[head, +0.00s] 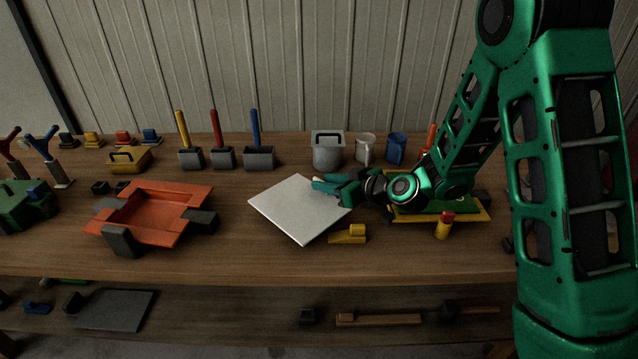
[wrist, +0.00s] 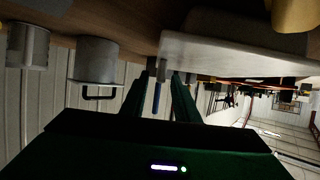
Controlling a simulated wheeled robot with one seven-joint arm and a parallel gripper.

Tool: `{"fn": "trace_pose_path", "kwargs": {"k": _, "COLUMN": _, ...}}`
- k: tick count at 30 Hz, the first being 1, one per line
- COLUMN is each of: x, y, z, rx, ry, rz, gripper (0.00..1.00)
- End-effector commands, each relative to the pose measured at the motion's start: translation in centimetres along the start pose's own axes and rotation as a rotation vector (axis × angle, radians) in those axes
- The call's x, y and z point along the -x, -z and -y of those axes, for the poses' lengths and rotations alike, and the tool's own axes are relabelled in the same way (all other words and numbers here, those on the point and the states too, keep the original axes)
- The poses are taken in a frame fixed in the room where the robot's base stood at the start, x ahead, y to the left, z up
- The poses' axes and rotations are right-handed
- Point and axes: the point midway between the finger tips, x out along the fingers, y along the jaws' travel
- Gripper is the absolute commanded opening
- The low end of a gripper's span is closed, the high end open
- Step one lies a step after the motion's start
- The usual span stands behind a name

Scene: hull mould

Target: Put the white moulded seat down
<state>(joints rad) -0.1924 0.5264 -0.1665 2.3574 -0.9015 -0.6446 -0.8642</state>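The white seat (head: 290,212) shows in the head view as a pale, flat, square piece, lying roughly level over the middle of the workbench. I cannot tell whether it rests fully on the wood or is slightly above it. My gripper (head: 318,185) reaches in from the right, its fingers over the seat's far right part. In the wrist view the seat (wrist: 240,57) stretches right from the fingertips of my gripper (wrist: 164,74). The two fingers are a narrow gap apart. Whether they touch or clasp the seat is not clear.
A yellow block (head: 348,234) lies close to the seat's near right side. An orange tray-like part (head: 150,227) sits to the left. A grey bucket (head: 327,151), a pale mug (head: 365,149) and a blue mug (head: 396,148) stand behind. Bare bench (head: 270,263) lies in front.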

Motion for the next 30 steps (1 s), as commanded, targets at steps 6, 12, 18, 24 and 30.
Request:
{"fn": "trace_pose_path", "kwargs": {"k": 6, "x": 4.6, "y": 0.1, "z": -0.2, "rx": -0.003, "ry": -0.005, "rz": -0.002, "gripper": 0.28}}
{"fn": "trace_pose_path", "kwargs": {"k": 12, "x": 7.9, "y": 0.1, "z": -0.1, "rx": -0.003, "ry": -0.003, "rz": -0.001, "gripper": 0.28}}
{"fn": "trace_pose_path", "kwargs": {"k": 18, "x": 9.5, "y": 0.1, "z": -0.1, "rx": -0.001, "ry": -0.001, "rz": -0.002, "gripper": 0.28}}
{"fn": "trace_pose_path", "kwargs": {"k": 24, "x": 9.8, "y": 0.0, "z": 0.0, "rx": -0.001, "ry": -0.001, "rz": -0.001, "gripper": 0.28}}
{"fn": "trace_pose_path", "kwargs": {"k": 30, "x": 10.4, "y": -0.2, "z": -0.1, "rx": 0.001, "ry": 0.006, "rz": 0.026, "gripper": 0.28}}
